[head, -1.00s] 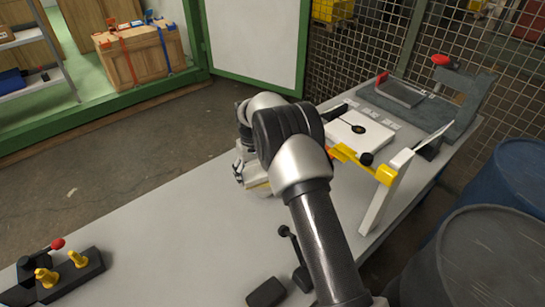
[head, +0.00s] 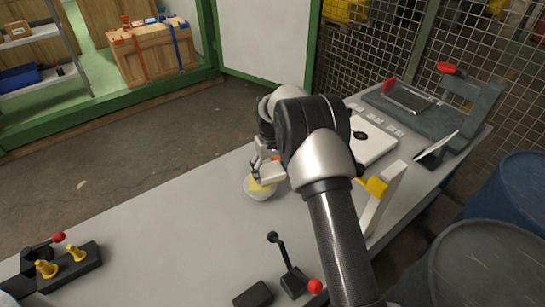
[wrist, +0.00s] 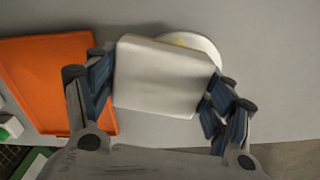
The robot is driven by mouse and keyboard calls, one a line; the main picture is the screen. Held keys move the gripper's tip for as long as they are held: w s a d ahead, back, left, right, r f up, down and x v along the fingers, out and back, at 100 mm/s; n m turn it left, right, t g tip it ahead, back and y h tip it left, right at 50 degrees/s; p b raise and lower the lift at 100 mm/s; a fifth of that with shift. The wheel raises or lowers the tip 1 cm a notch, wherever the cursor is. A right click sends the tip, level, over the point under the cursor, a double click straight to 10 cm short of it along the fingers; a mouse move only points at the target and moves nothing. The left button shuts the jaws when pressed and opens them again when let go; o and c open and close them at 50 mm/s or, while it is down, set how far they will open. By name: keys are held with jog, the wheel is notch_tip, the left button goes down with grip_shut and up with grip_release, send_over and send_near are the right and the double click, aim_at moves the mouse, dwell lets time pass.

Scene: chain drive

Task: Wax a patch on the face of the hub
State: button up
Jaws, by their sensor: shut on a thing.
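My gripper (head: 266,168) is shut on a pale, flat-sided block (wrist: 163,78), gripped between its two dark fingers in the wrist view. A round, pale, dish-like thing with yellow on it (head: 258,192) is on the grey bench just below my gripper. Its rim shows behind the block in the wrist view (wrist: 206,48). The block hides most of it there, and I cannot tell whether they touch. I cannot make out the hub with certainty. A white plate (head: 378,146) with a dark round spot lies beyond my arm, partly hidden by it.
An orange tray or panel (wrist: 50,85) lies left of the block in the wrist view. A black lever with a red knob (head: 290,275) stands at the front of the bench (head: 190,225). A white upright (head: 382,205) and blue drums (head: 505,195) are right. The bench's left-middle is clear.

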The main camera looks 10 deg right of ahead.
jog(key=shift+d+r+p, duration=0.1)
jog(key=shift+r+p, duration=1.3)
jog(key=shift+r, duration=1.1)
